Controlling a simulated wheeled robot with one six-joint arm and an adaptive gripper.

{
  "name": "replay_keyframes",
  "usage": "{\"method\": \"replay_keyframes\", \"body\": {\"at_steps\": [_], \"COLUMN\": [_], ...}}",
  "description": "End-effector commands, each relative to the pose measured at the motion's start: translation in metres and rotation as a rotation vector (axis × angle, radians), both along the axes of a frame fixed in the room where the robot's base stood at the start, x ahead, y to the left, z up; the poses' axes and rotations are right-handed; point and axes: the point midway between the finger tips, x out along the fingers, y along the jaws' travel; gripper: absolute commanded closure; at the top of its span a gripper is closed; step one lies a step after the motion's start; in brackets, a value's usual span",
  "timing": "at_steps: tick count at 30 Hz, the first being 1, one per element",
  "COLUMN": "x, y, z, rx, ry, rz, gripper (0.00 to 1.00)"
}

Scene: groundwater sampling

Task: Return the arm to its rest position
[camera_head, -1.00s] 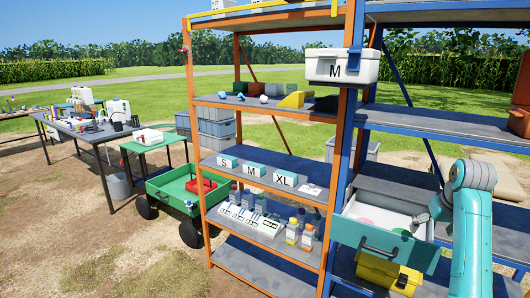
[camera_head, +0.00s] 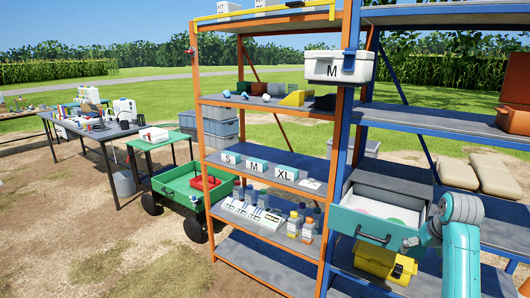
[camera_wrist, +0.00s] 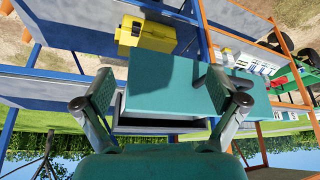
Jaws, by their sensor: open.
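My arm (camera_head: 462,215) is bent low at the right of the head view. My gripper shows in the wrist view (camera_wrist: 155,95), its two dark fingers spread wide with nothing held between them. A drawer with a teal front (camera_head: 365,227) and a dark handle stands partly open in the blue shelf, just left of my wrist. Its teal front also shows in the wrist view (camera_wrist: 165,80), beyond and between my fingers. I cannot tell whether a finger touches it.
A yellow case (camera_head: 385,262) sits below the drawer. A white case marked M (camera_head: 340,67) stands higher up at the shelf posts. An orange shelf (camera_head: 265,150) holds boxes and bottles at left. Tan sacks (camera_head: 480,172) lie to the right. Open grass lies behind.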

Motion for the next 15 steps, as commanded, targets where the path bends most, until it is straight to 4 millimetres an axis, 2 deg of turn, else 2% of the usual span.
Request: {"method": "replay_keyframes", "body": {"at_steps": [8,15], "x": [-0.014,-0.048], "y": [0.03,0.069], "z": [-0.08,-0.164], "rx": [-0.013,-0.033], "ry": [-0.056,-0.139], "rz": [0.008,0.017], "gripper": [0.04,0.04]}}
